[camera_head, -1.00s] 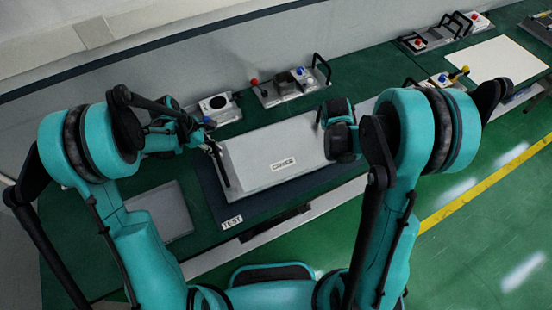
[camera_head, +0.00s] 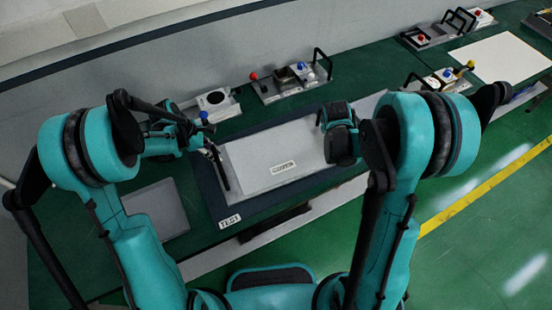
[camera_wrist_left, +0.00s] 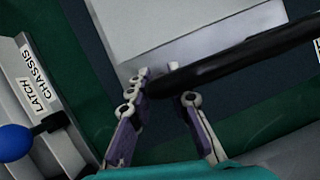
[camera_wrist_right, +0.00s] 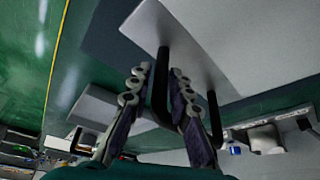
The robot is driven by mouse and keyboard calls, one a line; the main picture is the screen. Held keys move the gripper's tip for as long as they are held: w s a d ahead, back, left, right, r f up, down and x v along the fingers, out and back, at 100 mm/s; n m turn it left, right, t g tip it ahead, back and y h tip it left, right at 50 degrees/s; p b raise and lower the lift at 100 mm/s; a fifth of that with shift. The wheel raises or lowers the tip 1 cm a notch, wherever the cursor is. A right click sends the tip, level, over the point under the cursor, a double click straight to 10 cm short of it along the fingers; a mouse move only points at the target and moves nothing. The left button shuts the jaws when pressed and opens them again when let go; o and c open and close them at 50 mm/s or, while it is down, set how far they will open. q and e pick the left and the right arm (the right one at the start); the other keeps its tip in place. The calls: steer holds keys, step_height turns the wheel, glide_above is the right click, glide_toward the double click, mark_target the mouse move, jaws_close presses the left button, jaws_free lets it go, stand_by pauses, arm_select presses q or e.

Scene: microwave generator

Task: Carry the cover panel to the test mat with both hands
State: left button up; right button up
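The cover panel (camera_head: 255,155) is a light grey slab with a small label and black handles at its ends. It lies within the outline of the dark test mat (camera_head: 228,206), which has a TEST label. My left gripper (camera_head: 205,140) is at the panel's left end. In the left wrist view its fingers (camera_wrist_left: 165,88) are apart, with the black left handle (camera_wrist_left: 240,60) running across close to their tips. My right gripper hides the panel's right end in the head view. In the right wrist view its fingers (camera_wrist_right: 160,80) stand apart on either side of the right handle (camera_wrist_right: 160,105).
A grey plate (camera_head: 158,208) lies left of the mat. A white board (camera_head: 500,58) lies at the far right. Green bench surface shows between them.

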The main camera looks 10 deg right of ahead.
arm_select(q)
steer(key=shift+o, duration=0.5)
steer(key=shift+r, duration=0.15)
arm_select(e)
steer(key=shift+o, duration=0.6)
steer(key=shift+s+r, duration=0.1)
steer(key=shift+r, duration=0.05)
steer(key=shift+a, duration=0.1)
steer(key=shift+r, duration=0.15)
arm_select(q)
steer(key=v, duration=1.2)
arm_select(e)
steer(key=v, duration=1.1)
steer(key=shift+r, duration=0.35)
arm_select(q)
steer(key=shift+s, duration=0.1)
arm_select(e)
steer(key=shift+a, duration=0.15)
